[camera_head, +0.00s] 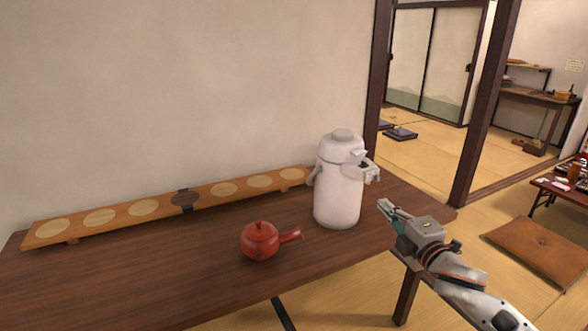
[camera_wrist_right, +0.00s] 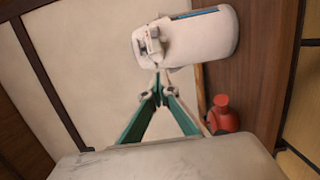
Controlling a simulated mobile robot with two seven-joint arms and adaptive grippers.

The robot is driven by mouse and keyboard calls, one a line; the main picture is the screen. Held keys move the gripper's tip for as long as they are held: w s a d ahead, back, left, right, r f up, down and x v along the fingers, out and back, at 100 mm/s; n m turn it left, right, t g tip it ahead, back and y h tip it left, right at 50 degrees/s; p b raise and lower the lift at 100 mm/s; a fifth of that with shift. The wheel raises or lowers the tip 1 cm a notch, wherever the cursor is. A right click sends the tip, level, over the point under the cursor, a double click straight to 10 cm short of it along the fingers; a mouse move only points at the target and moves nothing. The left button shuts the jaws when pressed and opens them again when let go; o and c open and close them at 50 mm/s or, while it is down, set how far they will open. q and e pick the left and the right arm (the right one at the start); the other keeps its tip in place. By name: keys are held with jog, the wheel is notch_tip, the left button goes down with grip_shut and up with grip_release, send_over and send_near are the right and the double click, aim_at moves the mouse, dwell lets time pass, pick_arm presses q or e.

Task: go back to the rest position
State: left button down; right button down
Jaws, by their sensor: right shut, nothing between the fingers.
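My right gripper (camera_head: 386,208) is at the right end of the dark wooden table, to the right of a white air pot (camera_head: 338,190). It is shut and empty, with its fingertips pointing toward the pot. In the right wrist view my gripper's fingers (camera_wrist_right: 158,84) meet at the tips, and the air pot (camera_wrist_right: 200,38) shows just beyond them. I cannot tell whether they touch it. A red teapot (camera_head: 260,241) with a side handle stands upright on the table, left of the pot; it also shows in the right wrist view (camera_wrist_right: 222,117). My left gripper is not in view.
The dark table (camera_head: 130,285) has free room at its front left. A long wooden board (camera_head: 130,215) with round pale spots runs along the wall. A brown cushion (camera_head: 538,250) and a low table (camera_head: 562,192) are at the right on the tatami. Wooden posts (camera_head: 482,110) stand behind.

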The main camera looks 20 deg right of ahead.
jog(key=s+a+f+m+g+y, duration=0.1)
jog(key=s+a+f+m, duration=0.1)
jog(key=f, duration=0.4)
jog(key=s+a+f+m+g, duration=0.1)
jog(key=s+a+f, duration=0.15)
jog(key=f, duration=0.45)
jog(key=s+a+f+m+g+y+p, duration=0.2)
jog(key=s+a+f+m+g, duration=0.3)
jog(key=s+a+f, duration=1.4)
notch_tip(320, 180, down, 3)
jog(key=a+m+y, duration=0.1)
jog(key=a+m, duration=0.1)
jog(key=m, duration=0.2)
jog(key=shift+s+a+f+m, duration=0.15)
jog(key=shift+s+m, duration=0.1)
jog(key=shift+m, duration=0.05)
